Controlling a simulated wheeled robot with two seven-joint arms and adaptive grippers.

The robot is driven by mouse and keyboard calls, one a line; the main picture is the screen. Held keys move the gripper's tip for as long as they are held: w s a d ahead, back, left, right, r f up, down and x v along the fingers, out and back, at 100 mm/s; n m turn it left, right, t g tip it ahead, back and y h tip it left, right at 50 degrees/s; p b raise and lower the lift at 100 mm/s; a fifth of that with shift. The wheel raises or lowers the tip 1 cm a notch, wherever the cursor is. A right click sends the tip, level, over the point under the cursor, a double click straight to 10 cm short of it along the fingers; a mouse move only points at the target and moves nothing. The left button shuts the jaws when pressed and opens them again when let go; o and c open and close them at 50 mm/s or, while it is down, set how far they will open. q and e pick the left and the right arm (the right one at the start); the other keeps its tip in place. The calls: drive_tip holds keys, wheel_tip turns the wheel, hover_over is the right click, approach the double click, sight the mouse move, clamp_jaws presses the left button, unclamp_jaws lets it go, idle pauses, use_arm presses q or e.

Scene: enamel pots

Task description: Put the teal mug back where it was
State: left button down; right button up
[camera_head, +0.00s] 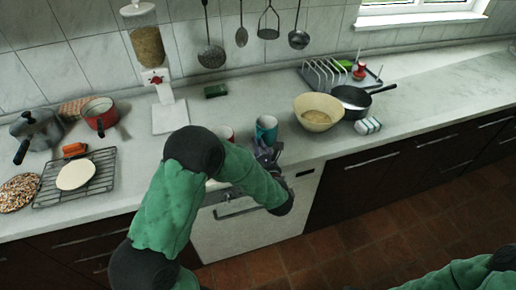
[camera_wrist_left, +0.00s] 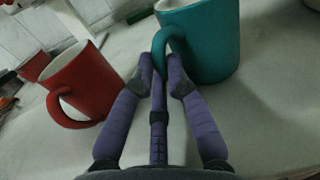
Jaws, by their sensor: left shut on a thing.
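The teal mug (camera_head: 266,129) is upright at the front part of the counter, in the middle of the head view. It fills the upper right of the left wrist view (camera_wrist_left: 213,42). My left gripper (camera_head: 268,156) is on the near side of the mug. In the left wrist view its purple fingers (camera_wrist_left: 161,82) are shut on the mug's handle. I cannot tell whether the mug's base touches the counter. My right gripper is out of view; only part of my right arm shows at bottom right.
A red mug (camera_wrist_left: 82,82) stands close to the left of the teal mug; my arm partly hides it in the head view. A cream bowl (camera_head: 318,112) and a black pan (camera_head: 352,98) stand to the right. A white dispenser (camera_head: 163,88) stands left. The counter (camera_head: 440,85) is clear at far right.

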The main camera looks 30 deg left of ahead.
use_arm(q)
drive_tip(key=shift+r, duration=0.15)
drive_tip(key=c, duration=1.2)
unclamp_jaws()
drive_tip(key=shift+f, duration=0.2)
drive_tip(key=shift+c, duration=0.2)
drive_tip(key=shift+r, duration=0.1)
